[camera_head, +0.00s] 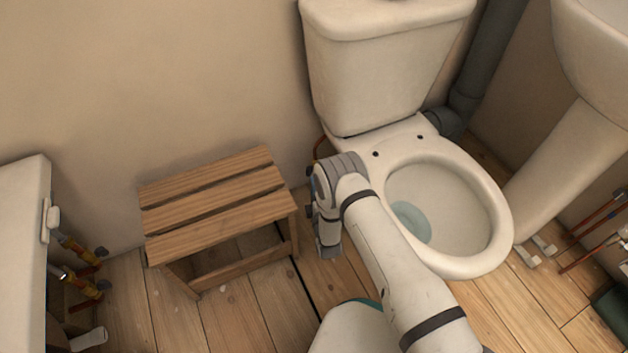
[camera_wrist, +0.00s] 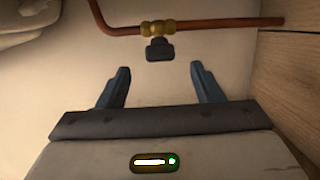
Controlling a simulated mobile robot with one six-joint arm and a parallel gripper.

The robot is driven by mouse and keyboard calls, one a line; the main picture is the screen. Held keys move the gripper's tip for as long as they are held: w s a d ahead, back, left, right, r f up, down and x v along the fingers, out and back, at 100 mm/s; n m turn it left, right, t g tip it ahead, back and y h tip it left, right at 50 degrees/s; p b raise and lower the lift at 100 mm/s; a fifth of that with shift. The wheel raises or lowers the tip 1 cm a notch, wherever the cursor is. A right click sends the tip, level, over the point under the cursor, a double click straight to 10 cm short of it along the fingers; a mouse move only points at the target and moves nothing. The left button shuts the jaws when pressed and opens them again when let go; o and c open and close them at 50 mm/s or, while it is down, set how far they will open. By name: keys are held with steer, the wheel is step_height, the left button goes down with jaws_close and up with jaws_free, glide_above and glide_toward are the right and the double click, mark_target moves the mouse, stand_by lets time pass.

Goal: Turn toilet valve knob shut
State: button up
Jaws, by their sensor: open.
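The toilet valve shows in the wrist view as a brass fitting (camera_wrist: 157,28) on a copper pipe. Its dark knob (camera_wrist: 159,49) hangs below the fitting, toward my gripper. My gripper (camera_wrist: 161,77) is open, with two blue-grey fingers apart and nothing between them. The knob lies ahead of the fingertips, roughly centred between them, and appears apart from them. In the head view the toilet (camera_head: 390,75) stands at the upper middle. My arm reaches to its left side, and my wrist hides the valve and knob there.
A wooden stool (camera_head: 215,200) stands left of my wrist. The copper pipe (camera_wrist: 225,23) runs along the wall. A basin pedestal (camera_head: 570,160) stands at the right. A radiator or cabinet-like white body (camera_head: 22,250) with pipes is at the left edge.

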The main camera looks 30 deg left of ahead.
mark_target(309, 171)
steer(key=b+x, duration=0.2)
steer(key=x, duration=0.3)
steer(key=shift+w+a, duration=0.15)
steer(key=shift+a, duration=0.15)
steer(key=shift+c, duration=0.4)
